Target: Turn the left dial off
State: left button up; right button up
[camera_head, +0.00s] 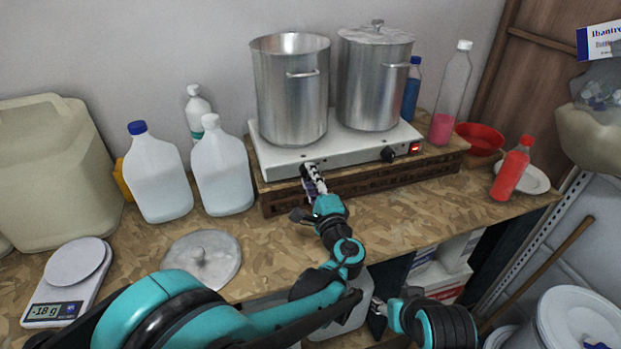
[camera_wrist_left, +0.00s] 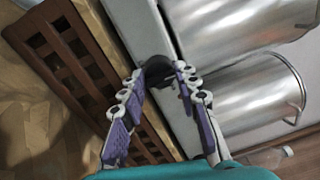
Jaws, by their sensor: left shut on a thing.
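The white two-burner hot plate (camera_head: 345,150) stands on a brown wooden crate, with a pot on each burner. Its right black dial (camera_head: 388,155) and a red lit switch (camera_head: 415,148) show on the front edge. My left gripper (camera_head: 310,171) is at the left front of the plate and covers most of the left dial. In the left wrist view the dark left dial (camera_wrist_left: 158,66) sits between the fingertips of my left gripper (camera_wrist_left: 160,76), which is shut on it. My right gripper (camera_head: 377,308) shows partly, low near the table's front edge; its fingers are unclear.
An open steel pot (camera_head: 290,100) and a lidded pot (camera_head: 373,85) stand on the plate. White jugs (camera_head: 160,180) are left of it. A round lid (camera_head: 202,260) and a scale (camera_head: 68,280) lie in front. A red bottle (camera_head: 510,170) stands right. Bare table lies right of my left arm.

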pick_arm(q)
jog(key=shift+f, duration=0.1)
jog(key=o, duration=1.2)
jog(key=shift+c, duration=0.2)
jog(key=v, duration=0.7)
jog(key=shift+s, duration=0.25)
